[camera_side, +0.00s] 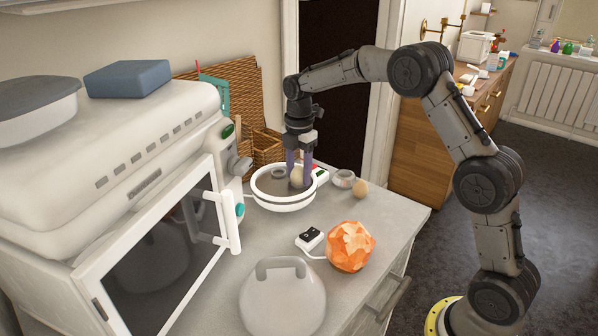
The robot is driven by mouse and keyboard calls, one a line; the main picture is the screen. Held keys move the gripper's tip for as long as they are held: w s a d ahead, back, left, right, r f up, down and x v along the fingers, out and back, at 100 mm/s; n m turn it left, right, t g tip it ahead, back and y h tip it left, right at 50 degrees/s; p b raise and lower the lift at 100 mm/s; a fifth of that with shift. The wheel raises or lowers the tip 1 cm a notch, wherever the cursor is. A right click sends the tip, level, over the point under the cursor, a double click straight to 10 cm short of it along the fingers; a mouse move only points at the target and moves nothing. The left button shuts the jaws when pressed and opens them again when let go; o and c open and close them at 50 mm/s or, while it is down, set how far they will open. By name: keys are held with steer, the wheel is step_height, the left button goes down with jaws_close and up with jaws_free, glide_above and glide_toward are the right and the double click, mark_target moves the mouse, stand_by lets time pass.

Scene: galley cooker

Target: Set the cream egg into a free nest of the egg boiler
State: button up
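The egg boiler is a round white bowl (284,207) with a dark-lined rim, on the counter below my arm. My gripper (299,179) points down inside its rim, with purple fingers. A cream egg (297,175) shows between the fingers, and they appear closed on it. The egg is low over the boiler's inside; whether it touches a nest is not clear. A grey ring shape (279,174) shows in the boiler, left of the fingers. The other nests are hidden or too small to make out.
A tan egg (360,189) and a small pale round cup (344,179) stand right of the boiler.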

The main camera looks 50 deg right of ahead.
mark_target(299, 167)
steer(key=o, duration=0.4)
steer(key=shift+s+f, duration=0.2)
steer(key=shift+f, duration=0.65)
steer(key=shift+o, duration=0.2)
steer(key=shift+r, duration=0.15)
step_height(299, 167, up, 13)
steer(key=s+a+r+m+t, duration=0.1)
steer(key=s+a+r+m, duration=0.3)
steer(key=s, duration=0.3)
steer(key=s+a+f+m+t, duration=0.2)
steer(key=s+m, duration=0.5)
steer(key=s, duration=0.5)
steer(key=s+a+f+m+t, duration=0.2)
steer(key=s+m, duration=0.5)
steer(key=s, duration=0.6)
steer(key=shift+s+f, duration=0.3)
steer(key=shift+f, duration=0.55)
steer(key=shift+a, duration=0.1)
